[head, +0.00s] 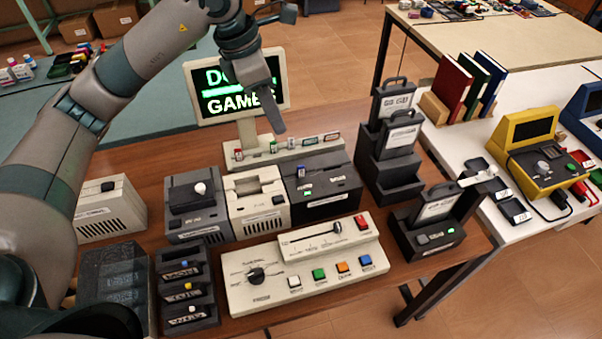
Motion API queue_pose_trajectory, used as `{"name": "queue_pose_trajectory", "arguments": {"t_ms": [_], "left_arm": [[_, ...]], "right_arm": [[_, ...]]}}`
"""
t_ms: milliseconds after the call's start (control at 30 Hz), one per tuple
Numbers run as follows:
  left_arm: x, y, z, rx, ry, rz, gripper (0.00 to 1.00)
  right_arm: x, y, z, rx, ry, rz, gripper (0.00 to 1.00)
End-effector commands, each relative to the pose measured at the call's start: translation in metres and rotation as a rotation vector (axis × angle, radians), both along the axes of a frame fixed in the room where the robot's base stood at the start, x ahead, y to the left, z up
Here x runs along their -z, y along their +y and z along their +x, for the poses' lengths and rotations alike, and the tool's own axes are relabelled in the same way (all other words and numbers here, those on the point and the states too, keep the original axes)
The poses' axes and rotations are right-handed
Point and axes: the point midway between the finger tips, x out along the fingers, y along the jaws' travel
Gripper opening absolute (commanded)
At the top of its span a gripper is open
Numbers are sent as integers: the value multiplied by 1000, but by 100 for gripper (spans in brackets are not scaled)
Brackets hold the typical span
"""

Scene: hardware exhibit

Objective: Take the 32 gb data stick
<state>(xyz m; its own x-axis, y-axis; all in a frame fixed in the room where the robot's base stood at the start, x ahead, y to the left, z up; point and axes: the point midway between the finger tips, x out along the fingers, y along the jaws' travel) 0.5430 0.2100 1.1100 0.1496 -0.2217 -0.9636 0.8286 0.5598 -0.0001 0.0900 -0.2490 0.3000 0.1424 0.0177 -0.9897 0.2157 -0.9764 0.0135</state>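Several small stick-like pieces with coloured ends stand in a row on the cream strip (290,149) below the monitor; their labels are too small to read. I cannot tell which piece is the 32 gb data stick. My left gripper (275,128) hangs pointing down in front of the monitor, above the strip. Its fingers overlap from this angle, and nothing shows between them. My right gripper is not in view.
The monitor (237,88) stands close behind my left gripper. Grey and cream boxes (258,197) fill the table's middle. A cream control panel (305,265) lies at the front, with black card holders (388,165) to the right. Bare wood shows at the front right.

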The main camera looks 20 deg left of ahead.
Motion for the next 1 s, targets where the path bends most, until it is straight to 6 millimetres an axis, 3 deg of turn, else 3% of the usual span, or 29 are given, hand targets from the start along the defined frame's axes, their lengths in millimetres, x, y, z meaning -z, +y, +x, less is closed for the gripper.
{"name": "queue_pose_trajectory", "arguments": {"t_ms": [367, 567, 833, 1000], "left_arm": [[16, -4, 2, 1, 3, -1, 29], [47, -12, 6, 1, 5, 0, 29], [93, -22, 14, -1, 5, 1, 29], [112, -27, 17, 1, 2, 0, 29]], "right_arm": [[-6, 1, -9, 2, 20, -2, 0], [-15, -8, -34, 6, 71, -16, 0], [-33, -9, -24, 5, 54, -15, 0], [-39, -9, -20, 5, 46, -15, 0]]}}
